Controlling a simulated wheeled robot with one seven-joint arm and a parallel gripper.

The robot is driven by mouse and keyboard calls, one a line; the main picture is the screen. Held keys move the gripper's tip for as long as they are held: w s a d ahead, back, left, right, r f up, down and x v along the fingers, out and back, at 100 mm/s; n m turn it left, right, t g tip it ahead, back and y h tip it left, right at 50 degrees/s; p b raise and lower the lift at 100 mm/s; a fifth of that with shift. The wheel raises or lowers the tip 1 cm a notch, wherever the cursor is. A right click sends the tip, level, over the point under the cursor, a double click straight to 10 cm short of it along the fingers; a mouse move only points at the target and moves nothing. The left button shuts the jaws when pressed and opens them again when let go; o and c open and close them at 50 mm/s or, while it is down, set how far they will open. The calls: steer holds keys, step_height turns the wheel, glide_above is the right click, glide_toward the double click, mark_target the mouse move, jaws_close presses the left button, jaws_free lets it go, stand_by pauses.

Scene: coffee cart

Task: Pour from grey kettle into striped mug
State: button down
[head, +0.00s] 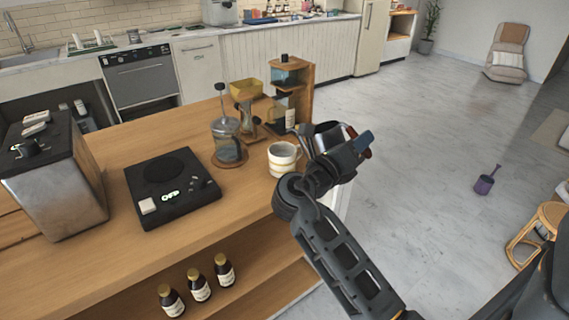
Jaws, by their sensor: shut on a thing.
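The striped mug (282,160), pale with tan bands, stands upright near the right end of the wooden cart top. My gripper (358,144) is just right of the mug and higher in the picture. It is shut on the grey kettle (327,128), which is mostly hidden behind the gripper and wrist. A thin grey part, seemingly the spout, shows left of the wrist, above and right of the mug. I cannot tell the kettle's tilt or whether anything flows. The mug's inside is only partly seen.
A French press (228,140) stands on a round wooden coaster left of the mug. A pour-over stand (246,108) and a wooden tower (292,88) are behind. A black scale (172,188) and a metal machine (55,175) are further left. Small bottles (199,285) stand on the lower shelf.

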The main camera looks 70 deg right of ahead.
step_height(320, 180, down, 8)
steer(key=m+y+b, duration=0.1)
steer(key=m+b, duration=0.4)
steer(key=shift+s, duration=0.25)
stand_by(0.8)
steer(key=shift+r, duration=0.1)
stand_by(0.3)
step_height(320, 180, up, 5)
steer(key=p, duration=0.7)
stand_by(0.4)
